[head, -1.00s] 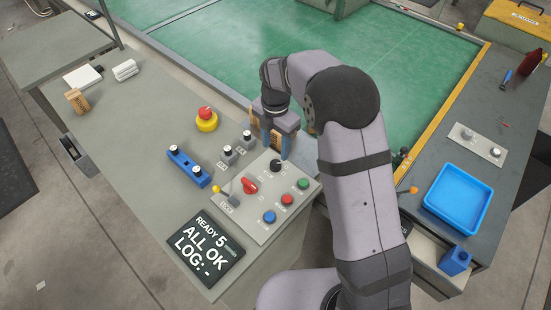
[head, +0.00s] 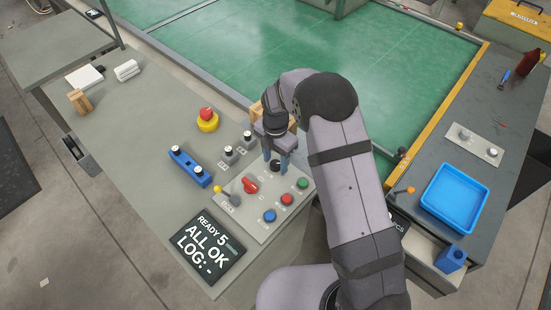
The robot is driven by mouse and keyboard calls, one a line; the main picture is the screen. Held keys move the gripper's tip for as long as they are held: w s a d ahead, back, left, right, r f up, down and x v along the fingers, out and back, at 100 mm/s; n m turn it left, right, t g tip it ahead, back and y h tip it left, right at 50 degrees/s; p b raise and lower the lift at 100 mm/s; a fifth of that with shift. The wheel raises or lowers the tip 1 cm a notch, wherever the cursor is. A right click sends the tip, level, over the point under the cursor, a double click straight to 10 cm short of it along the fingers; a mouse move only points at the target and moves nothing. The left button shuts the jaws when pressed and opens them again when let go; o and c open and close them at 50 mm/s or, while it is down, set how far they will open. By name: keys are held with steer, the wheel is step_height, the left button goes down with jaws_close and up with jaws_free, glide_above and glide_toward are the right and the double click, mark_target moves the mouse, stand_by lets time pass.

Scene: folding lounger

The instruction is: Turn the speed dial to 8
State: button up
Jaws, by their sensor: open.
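The black dial (head: 275,165) sits at the back of the grey control panel (head: 240,219). Its scale marks are too small to read. My gripper (head: 276,158) points down right over the dial, with its blue-grey fingers apart at either side of the knob. I cannot tell whether they touch it, and they hide part of it. The black display (head: 206,247) in front of the panel reads "READY 5", "ALL OK", "LOG: -".
A red selector knob (head: 250,184), a blue button (head: 269,215), a red button (head: 287,199) and a green button (head: 302,183) share the panel. A yellow-tipped lever (head: 218,189) is at its left. A red emergency stop (head: 206,114) stands behind.

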steer(key=c, duration=1)
steer(key=shift+c, duration=0.2)
steer(key=shift+m, duration=0.3)
steer(key=m+b, duration=0.1)
steer(key=m, duration=0.3)
steer(key=shift+m, duration=2.2)
steer(key=o, duration=1)
